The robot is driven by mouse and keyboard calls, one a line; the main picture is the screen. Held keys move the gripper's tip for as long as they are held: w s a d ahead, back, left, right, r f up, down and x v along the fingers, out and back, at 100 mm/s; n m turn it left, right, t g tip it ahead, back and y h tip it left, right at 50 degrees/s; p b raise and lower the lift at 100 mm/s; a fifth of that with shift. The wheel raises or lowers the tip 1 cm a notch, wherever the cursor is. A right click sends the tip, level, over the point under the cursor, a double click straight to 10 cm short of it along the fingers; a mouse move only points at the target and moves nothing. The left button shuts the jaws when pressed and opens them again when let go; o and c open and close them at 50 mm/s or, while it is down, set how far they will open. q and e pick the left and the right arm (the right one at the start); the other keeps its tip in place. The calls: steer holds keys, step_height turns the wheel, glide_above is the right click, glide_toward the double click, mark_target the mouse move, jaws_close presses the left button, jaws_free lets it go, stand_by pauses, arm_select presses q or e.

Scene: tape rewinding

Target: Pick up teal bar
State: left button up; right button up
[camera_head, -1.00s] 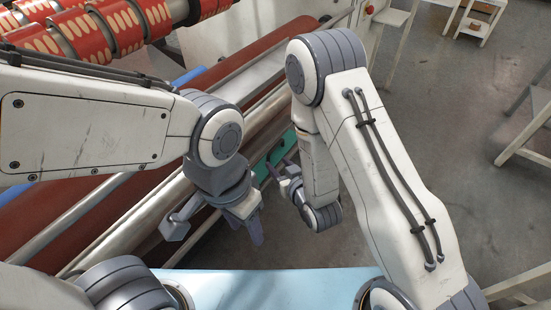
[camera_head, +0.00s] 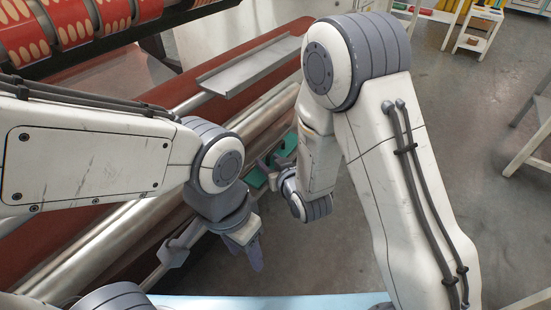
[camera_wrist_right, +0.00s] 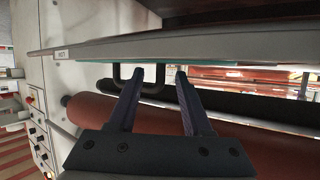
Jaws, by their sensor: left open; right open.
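The teal bar (camera_head: 254,179) shows in the head view beside the rollers, partly hidden behind my right gripper (camera_head: 272,172); more teal shows just above that gripper. In the right wrist view only a thin teal strip (camera_wrist_right: 200,63) shows, under a long grey edge. A black loop handle (camera_wrist_right: 118,80) hangs there. My right gripper (camera_wrist_right: 160,76) is open, with its fingertips close to the handle and strip. One finger overlaps the handle in view; I cannot tell whether they touch. My left gripper (camera_head: 214,255) is open and empty, in front of the rollers.
Long metal and red-brown rollers (camera_head: 80,245) run diagonally beside both arms. A grey metal tray (camera_head: 245,70) lies above them. Red printed rolls (camera_head: 75,25) are at the upper left. White stands (camera_head: 478,35) are at the back right. Open grey floor lies to the right.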

jaws_close()
